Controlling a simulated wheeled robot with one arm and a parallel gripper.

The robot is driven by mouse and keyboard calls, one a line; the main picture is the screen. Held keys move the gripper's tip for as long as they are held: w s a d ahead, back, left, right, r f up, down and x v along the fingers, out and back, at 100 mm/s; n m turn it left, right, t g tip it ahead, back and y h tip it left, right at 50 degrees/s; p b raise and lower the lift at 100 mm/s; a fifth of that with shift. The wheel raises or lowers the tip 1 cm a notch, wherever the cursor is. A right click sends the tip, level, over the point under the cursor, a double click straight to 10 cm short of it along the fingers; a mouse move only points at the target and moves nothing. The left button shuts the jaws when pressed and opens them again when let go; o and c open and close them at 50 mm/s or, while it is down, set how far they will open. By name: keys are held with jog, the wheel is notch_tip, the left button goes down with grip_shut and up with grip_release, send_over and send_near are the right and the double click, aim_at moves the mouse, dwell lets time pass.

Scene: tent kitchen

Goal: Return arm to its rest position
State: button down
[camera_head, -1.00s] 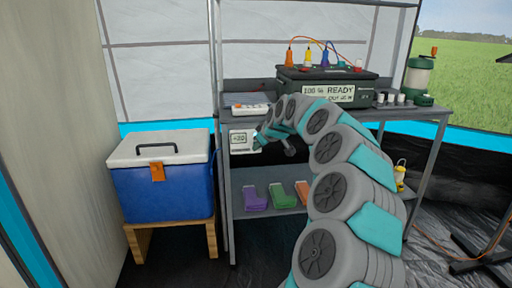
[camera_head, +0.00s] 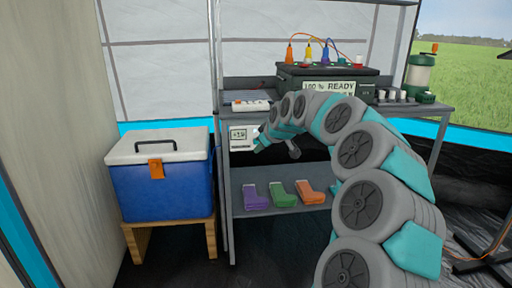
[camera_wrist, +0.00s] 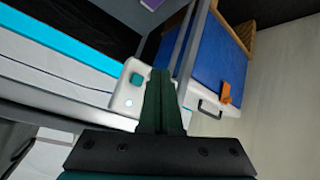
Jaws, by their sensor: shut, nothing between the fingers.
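My arm reaches up from the bottom right of the head view and bends left toward the shelf unit. My gripper shows in the wrist view (camera_wrist: 161,76) with its dark green fingers together and nothing between them. In the head view its end is small and partly hidden near the white display box (camera_head: 241,138) on the front of the shelf unit. In the wrist view this white box (camera_wrist: 128,101), with a teal button, lies just left of the fingertips. I cannot tell whether they touch.
A blue cooler (camera_head: 161,190) with a white lid stands on a wooden stand at left. The grey shelf unit (camera_head: 235,218) holds purple, green and orange boots (camera_head: 283,193) below, and a dark power box (camera_head: 325,82) and green lantern (camera_head: 421,72) on top.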

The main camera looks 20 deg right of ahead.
jog(key=shift+s+a+b, duration=0.2)
jog(key=shift+s, duration=0.35)
jog(key=shift+s+a+b, duration=0.15)
jog(key=shift+s, duration=0.35)
jog(key=s+a+g+y+p, duration=0.1)
jog(key=s+a+g+p, duration=0.3)
jog(key=s+a, duration=1.2)
jog(key=s+a+f+m+g+p, duration=0.1)
jog(key=s+f+g, duration=0.1)
jog(key=s, duration=0.8)
jog(key=s+a+f+m+g+h+p, duration=0.1)
jog(key=s+f+g+p, duration=0.1)
jog(key=s, duration=0.9)
jog(key=s+a+f+m+g+p, duration=0.1)
jog(key=s+f+g+p, duration=0.1)
jog(key=s, duration=0.8)
jog(key=shift+s+a+m+g, duration=0.25)
jog(key=shift+a+m+g, duration=0.15)
jog(key=shift+g, duration=0.1)
